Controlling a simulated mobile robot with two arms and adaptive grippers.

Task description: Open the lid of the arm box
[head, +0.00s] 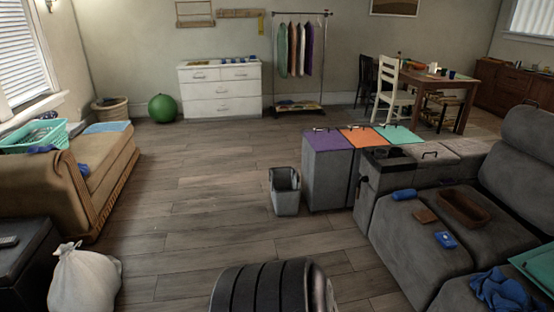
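The grey sofa's near left arm (375,187) looks like the arm box. It stands right of centre in the head view, beside the seat cushions. A dark panel (390,153) with a small dark handle or catch shows on its top. I cannot tell for certain whether its lid is shut, and its inside is not clearly visible. Neither of my grippers is in view.
Storage bins with purple (328,141), orange (366,137) and teal (402,135) lids stand behind the arm. An open grey bin (285,192) stands left of them. A blue cylinder (404,194) lies on the seat. The wooden floor at centre-left is clear.

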